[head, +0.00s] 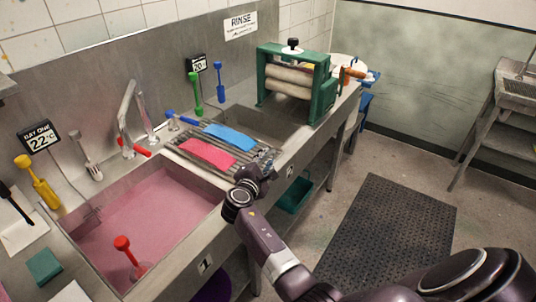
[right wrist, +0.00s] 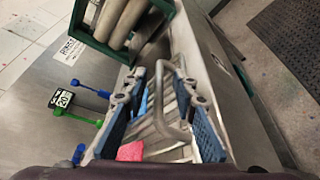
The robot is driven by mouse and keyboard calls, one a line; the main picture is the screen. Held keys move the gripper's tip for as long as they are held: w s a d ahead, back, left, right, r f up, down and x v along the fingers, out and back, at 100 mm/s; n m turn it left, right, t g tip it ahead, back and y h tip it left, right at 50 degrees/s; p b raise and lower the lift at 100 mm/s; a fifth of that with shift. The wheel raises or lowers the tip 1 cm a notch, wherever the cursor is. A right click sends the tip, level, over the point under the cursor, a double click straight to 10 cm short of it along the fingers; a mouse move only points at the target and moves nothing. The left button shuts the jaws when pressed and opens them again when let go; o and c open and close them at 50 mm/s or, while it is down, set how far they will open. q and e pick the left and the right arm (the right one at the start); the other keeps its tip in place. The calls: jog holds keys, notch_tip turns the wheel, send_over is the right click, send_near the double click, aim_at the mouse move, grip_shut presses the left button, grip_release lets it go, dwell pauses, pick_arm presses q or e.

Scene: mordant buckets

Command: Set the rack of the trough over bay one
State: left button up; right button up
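The slatted metal rack (head: 228,167) lies across the trough, over the divider side of bay two, to the right of bay one (head: 150,215). Bay one holds pink liquid. A pink cloth (head: 207,153) and a blue cloth (head: 230,137) lie on the rack. My right gripper (head: 264,158) is at the rack's near right end. In the right wrist view its blue-padded fingers (right wrist: 160,82) stand apart, one on each side of the rack's loop handle (right wrist: 160,108). I see no clear contact with the handle. My left gripper is not in view.
A green-framed roller wringer (head: 292,82) stands beyond bay two (head: 245,120). A red-handled tool (head: 124,246) stands in bay one's near side. Taps with a red lever (head: 140,150) and a blue lever (head: 172,116) are behind the trough. A dark mat lies on the floor.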

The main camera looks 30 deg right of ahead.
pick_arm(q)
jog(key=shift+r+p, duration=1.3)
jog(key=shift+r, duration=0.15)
pick_arm(e)
jog(key=shift+v, duration=3)
